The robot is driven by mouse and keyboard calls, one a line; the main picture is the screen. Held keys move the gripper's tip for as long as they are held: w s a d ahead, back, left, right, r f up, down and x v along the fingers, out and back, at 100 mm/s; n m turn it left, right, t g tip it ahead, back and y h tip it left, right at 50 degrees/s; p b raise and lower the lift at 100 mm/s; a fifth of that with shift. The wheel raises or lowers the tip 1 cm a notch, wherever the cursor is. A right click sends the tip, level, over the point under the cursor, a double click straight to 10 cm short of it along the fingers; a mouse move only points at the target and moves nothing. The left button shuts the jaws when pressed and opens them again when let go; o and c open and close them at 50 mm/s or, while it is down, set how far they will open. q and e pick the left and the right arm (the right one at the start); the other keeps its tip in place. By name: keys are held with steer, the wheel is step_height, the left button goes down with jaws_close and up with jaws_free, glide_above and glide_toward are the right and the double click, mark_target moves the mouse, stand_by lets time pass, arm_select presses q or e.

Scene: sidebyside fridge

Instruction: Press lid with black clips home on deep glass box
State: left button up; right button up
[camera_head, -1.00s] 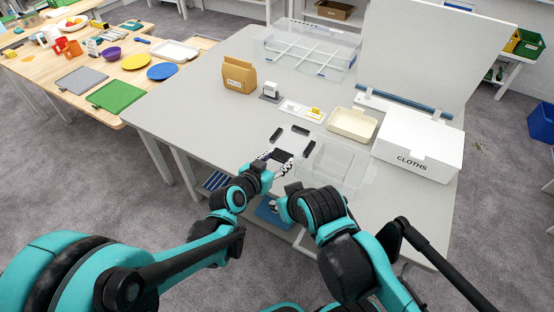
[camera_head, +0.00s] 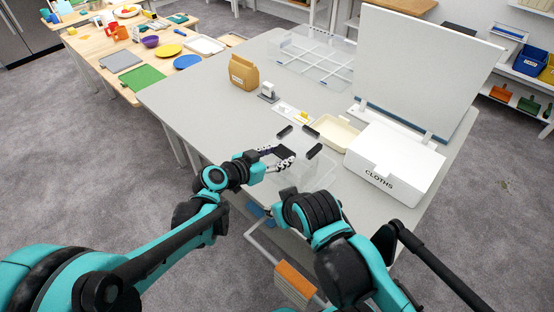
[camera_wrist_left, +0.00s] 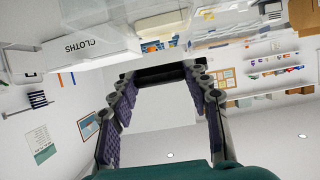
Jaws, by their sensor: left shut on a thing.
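The clear lid shows mainly by its black clips (camera_head: 311,131), which lie around a see-through panel near the middle of the table. My left gripper (camera_head: 284,152) is shut on the lid's near black clip; in the left wrist view a dark bar (camera_wrist_left: 160,75) spans the fingertips. The deep glass box (camera_head: 318,172) is transparent and stands just right of and nearer than the lid. The lid seems to overlap the box's left part in the head view. I cannot tell its height over the rim. My right arm shows, but its gripper is not visible.
A cream tray (camera_head: 335,134) sits close behind the lid. A brown bag (camera_head: 243,72), a small white device (camera_head: 268,92) and a clear divided organizer (camera_head: 312,58) are farther back. The table's left part is bare.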

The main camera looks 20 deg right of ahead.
arm_select(q)
steer(key=shift+r, duration=0.15)
steer(key=shift+a, duration=0.1)
stand_by(0.3)
step_height(320, 180, down, 6)
steer(key=b, duration=0.5)
steer(key=shift+f, duration=0.95)
stand_by(1.5)
steer(key=o, duration=0.6)
steer(key=shift+o, duration=0.4)
steer(key=shift+s+f, duration=0.1)
